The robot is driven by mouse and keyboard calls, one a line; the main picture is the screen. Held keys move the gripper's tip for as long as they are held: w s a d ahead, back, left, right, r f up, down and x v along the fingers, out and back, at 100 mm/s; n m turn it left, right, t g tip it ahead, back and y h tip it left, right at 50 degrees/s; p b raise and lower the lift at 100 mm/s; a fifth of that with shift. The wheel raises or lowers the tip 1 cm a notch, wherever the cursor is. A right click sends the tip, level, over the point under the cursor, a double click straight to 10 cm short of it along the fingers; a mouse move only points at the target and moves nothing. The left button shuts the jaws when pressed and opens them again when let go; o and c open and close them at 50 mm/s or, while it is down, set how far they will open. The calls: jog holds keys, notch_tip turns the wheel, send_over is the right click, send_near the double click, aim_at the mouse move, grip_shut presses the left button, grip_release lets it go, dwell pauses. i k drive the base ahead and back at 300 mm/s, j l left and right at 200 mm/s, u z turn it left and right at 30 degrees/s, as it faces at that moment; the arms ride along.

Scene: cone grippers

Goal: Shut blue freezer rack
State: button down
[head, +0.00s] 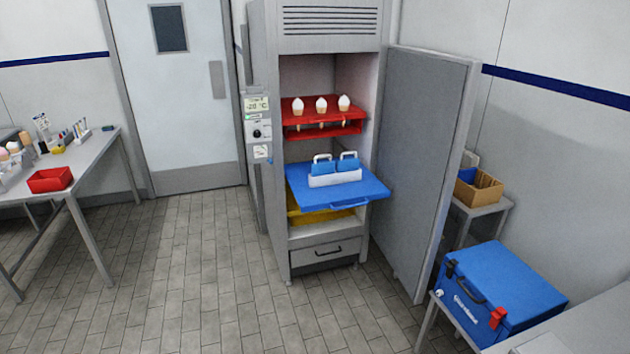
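The blue freezer rack (300,193) is pulled part way out of the open upright freezer (262,160). It sticks out past the freezer's front, with a handle (349,206) on its front edge. A white holder (335,179) with two blue items (322,168) with white loops stands on the rack. A red rack (300,108) with several white-topped cones is above it, and a yellow rack (308,217) is partly hidden below. My gripper is not in view.
The grey freezer door (420,150) stands wide open to the right. A blue cool box (505,290) sits at the lower right, near a cardboard box (479,190) on a small table. A table with a red tray (50,180) is at the left. The tiled floor (190,270) before the freezer is clear.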

aim_at(332, 191)
jog(key=i+j, duration=1.15)
jog(key=j, duration=0.15)
jog(key=i+j, duration=0.2)
jog(key=i, duration=0.5)
jog(key=i+j, duration=0.2)
jog(key=i, duration=0.45)
jog(key=i+j+u, duration=0.1)
jog(key=i, duration=0.6)
jog(key=j, duration=0.1)
